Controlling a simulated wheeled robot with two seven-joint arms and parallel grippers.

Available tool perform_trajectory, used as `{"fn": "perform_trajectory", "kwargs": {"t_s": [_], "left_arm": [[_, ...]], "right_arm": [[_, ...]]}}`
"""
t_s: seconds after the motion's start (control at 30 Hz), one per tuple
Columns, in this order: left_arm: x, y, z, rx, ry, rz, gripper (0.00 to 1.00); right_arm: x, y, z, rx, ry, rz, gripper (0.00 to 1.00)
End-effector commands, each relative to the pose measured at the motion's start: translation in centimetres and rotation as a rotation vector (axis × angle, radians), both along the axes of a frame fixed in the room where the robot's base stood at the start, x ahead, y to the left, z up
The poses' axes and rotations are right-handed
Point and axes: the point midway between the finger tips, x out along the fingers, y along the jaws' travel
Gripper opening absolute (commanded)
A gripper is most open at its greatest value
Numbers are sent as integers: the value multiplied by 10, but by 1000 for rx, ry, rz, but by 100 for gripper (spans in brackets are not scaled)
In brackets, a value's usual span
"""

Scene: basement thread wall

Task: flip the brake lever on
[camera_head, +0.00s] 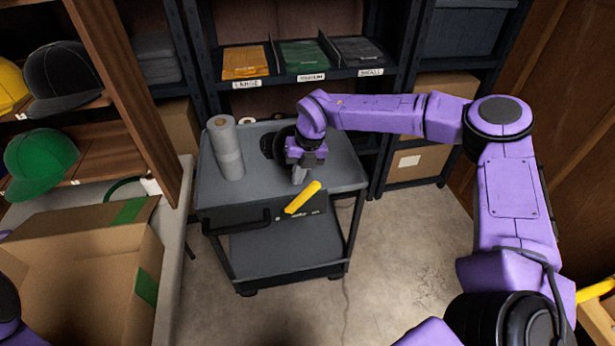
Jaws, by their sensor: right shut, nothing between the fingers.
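The brake lever (303,197) is a yellow bar at the front edge of a grey cart (218,192). It slants from lower left to upper right, over a dark panel (290,217) whose small markings I cannot read. My right gripper (299,177) points down over the cart top, just behind the lever's upper end. It is shut and holds nothing. I cannot tell whether it touches the lever. Only a bit of my left arm shows at the left edge; its gripper is out of view.
A grey roll (226,148) stands on the cart's left side. A dark round object (275,145) lies partly behind my gripper. A cardboard box (85,265) and a shelf with caps (42,162) are at left. Shelving with labelled bins (305,55) stands behind. The floor at right of the cart is clear.

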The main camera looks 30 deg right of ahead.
Motion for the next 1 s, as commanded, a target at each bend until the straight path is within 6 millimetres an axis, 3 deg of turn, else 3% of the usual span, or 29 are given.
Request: {"fn": "perform_trajectory", "kwargs": {"t_s": [0.2, 0.4, 1.0], "left_arm": [[0, 0, -12, 1, 0, 0, 48], [0, 0, -15, 0, 0, 0, 48], [0, 0, -15, 0, 0, 0, 48]], "right_arm": [[-4, -21, 52, 2, -10, -10, 0], [-7, -30, 82, 2, -7, -8, 0], [-8, -32, 90, 2, -6, -8, 0]]}}
